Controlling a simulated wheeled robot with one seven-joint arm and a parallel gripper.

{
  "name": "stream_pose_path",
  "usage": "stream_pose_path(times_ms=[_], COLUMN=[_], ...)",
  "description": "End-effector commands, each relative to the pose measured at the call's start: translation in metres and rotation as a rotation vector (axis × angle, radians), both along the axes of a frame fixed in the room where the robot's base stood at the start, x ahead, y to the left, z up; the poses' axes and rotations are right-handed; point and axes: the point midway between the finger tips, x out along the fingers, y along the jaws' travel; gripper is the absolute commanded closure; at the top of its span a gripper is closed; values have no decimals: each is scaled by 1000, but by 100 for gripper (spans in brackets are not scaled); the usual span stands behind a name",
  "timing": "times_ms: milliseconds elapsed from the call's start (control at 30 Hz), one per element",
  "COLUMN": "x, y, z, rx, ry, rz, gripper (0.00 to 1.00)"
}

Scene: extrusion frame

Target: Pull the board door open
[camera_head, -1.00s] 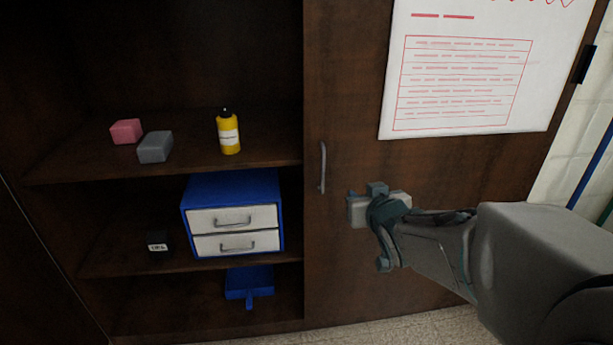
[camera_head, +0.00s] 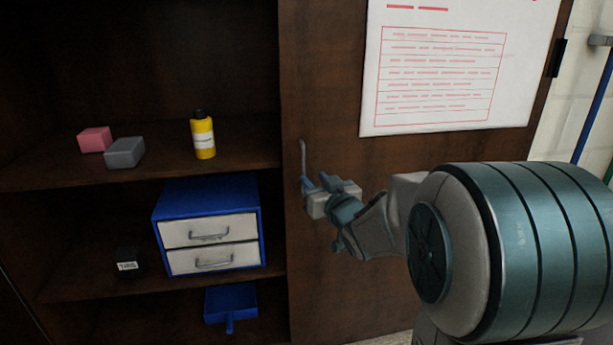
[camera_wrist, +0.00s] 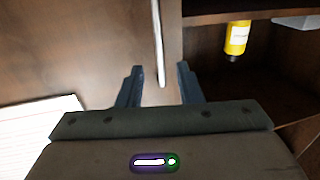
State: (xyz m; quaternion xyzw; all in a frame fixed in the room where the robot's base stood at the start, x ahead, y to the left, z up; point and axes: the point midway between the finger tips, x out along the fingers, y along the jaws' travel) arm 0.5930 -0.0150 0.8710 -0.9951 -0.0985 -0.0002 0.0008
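The board door (camera_head: 335,250) is a dark brown wooden panel with a paper sheet on it, standing right of the open shelves. Its grey bar handle (camera_head: 303,158) is upright near the door's left edge. My gripper (camera_head: 312,184) is at the lower part of the handle in the head view. In the wrist view my gripper (camera_wrist: 159,88) has its two fingers apart, with the handle (camera_wrist: 158,45) showing in line with the gap between them. I cannot tell whether the handle's end is inside the gap. The fingers are not shut on it.
The shelves left of the door hold a yellow bottle (camera_head: 203,135), a pink block (camera_head: 95,139), a grey block (camera_head: 124,152), a blue drawer box (camera_head: 207,190), a black box (camera_head: 130,260) and a blue dustpan (camera_head: 231,302). A blue pole (camera_head: 592,110) stands at the far right.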

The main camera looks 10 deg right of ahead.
Motion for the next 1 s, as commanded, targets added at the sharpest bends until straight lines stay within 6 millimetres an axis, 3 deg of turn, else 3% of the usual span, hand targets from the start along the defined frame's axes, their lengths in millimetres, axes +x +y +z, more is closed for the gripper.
stream_pose_path(times_ms=[100,300,700,833,1000], x=[23,46,53,53,52], y=[5,9,10,10,10], z=[-2,-1,0,0,0], rx=[0,0,0,0,0], ry=[1,1,1,1,1], rz=[0,0,-1,-1,-1], gripper=[67,67,67,100,100])
